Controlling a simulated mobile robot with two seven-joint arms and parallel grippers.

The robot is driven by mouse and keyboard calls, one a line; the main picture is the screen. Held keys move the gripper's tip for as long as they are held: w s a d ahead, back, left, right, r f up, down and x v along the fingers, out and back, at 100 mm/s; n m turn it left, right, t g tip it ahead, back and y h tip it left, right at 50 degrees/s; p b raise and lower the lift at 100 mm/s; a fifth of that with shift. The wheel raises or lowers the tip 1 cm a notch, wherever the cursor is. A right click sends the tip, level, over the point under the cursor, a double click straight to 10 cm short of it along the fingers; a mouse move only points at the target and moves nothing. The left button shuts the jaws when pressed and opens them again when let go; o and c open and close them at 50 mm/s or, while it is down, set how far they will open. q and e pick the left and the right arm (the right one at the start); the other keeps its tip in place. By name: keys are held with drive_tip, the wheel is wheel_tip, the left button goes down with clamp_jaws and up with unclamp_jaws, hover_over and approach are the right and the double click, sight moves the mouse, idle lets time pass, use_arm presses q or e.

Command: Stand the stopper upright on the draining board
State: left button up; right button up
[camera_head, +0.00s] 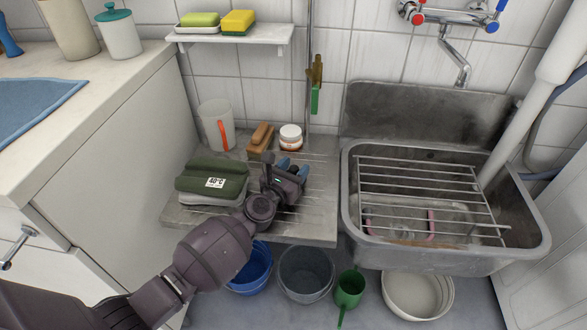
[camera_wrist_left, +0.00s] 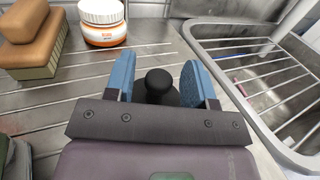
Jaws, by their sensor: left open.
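In the left wrist view a black round-knobbed stopper (camera_wrist_left: 158,83) shows between the two blue fingers of my left gripper (camera_wrist_left: 160,72). The fingers stand apart, with gaps visible beside the knob. The lower part of the stopper is largely hidden behind the gripper, so I cannot tell whether it stands or leans. In the head view my left gripper (camera_head: 292,167) is low over the grooved draining board (camera_head: 319,205), and I cannot clearly pick out the stopper there. My right gripper is not in view.
A folded green cloth (camera_head: 212,178) lies left of my gripper. The board's front right is bare.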

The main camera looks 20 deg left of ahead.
use_arm(q)
drive_tip(key=s, duration=0.3)
drive_tip(key=s+a, duration=0.1)
drive_tip(key=s, duration=0.6)
drive_tip(key=shift+s+a, duration=0.15)
drive_tip(key=shift+s, duration=0.8)
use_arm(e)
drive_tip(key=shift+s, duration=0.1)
